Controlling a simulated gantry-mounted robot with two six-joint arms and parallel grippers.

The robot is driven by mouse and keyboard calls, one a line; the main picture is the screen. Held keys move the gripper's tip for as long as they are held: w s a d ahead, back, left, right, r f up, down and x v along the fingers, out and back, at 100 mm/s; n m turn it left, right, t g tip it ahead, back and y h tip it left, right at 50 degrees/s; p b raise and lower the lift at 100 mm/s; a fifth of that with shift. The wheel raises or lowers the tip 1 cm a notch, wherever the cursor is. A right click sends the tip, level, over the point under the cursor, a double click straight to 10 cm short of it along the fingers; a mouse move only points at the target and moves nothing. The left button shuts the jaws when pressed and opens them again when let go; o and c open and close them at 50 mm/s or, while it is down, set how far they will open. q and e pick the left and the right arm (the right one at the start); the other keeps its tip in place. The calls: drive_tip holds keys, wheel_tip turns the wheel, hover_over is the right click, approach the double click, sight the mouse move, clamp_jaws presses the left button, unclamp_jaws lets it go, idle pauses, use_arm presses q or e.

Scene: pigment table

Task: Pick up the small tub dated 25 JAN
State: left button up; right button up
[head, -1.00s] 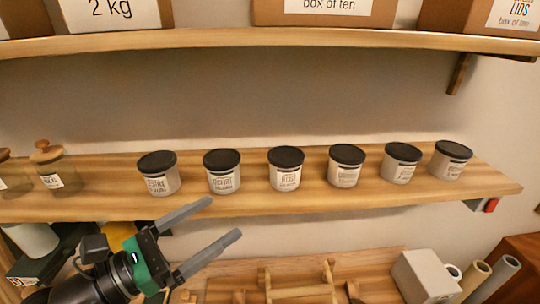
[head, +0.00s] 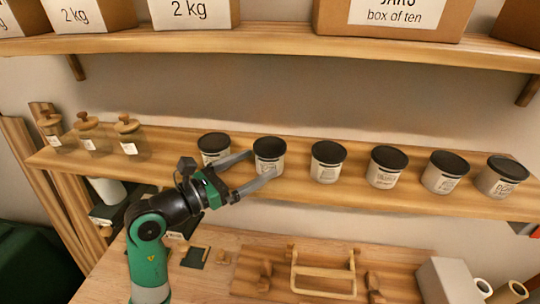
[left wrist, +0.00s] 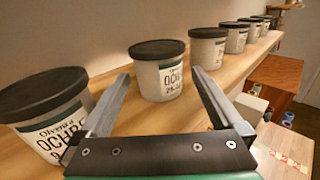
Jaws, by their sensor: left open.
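A row of several small grey-white tubs with black lids stands on the middle shelf. My left gripper (head: 261,165) is open, its fingers pointing at the second tub from the left (head: 268,160). In the left wrist view this tub (left wrist: 168,78) stands upright between and just beyond the fingertips; I cannot tell whether they touch it. Its label shows "OCHR" and a date beginning with 2, too blurred to read surely. The leftmost tub (head: 212,146) is close beside the left finger in the left wrist view (left wrist: 45,105), its date partly hidden. The other tubs' dates are unreadable. My right gripper is out of view.
More tubs (head: 328,162) stand to the right with gaps between them. Cork-topped jars (head: 92,135) stand at the shelf's left end. An upper shelf (head: 270,42) carries boxes. Below are a workbench with a wooden rack (head: 322,280) and a grey box (head: 447,280).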

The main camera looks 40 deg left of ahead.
sight(270, 145)
use_arm(q)
drive_tip(key=w, duration=0.5)
drive_tip(key=shift+w+d+r+p, duration=0.15)
drive_tip(key=shift+d+r+p, duration=0.05)
drive_tip(key=shift+p, duration=0.1)
drive_tip(key=c, duration=1.4)
drive_tip(key=shift+r, duration=0.1)
drive_tip(key=shift+r, duration=0.25)
wheel_tip(270, 145, up, 2)
drive_tip(key=shift+r, duration=0.1)
drive_tip(key=s+d+r+p, duration=0.1)
drive_tip(key=s+d+r, duration=0.8)
drive_tip(key=s+r, duration=0.1)
drive_tip(key=shift+s+d, duration=0.15)
drive_tip(key=shift+d, duration=0.15)
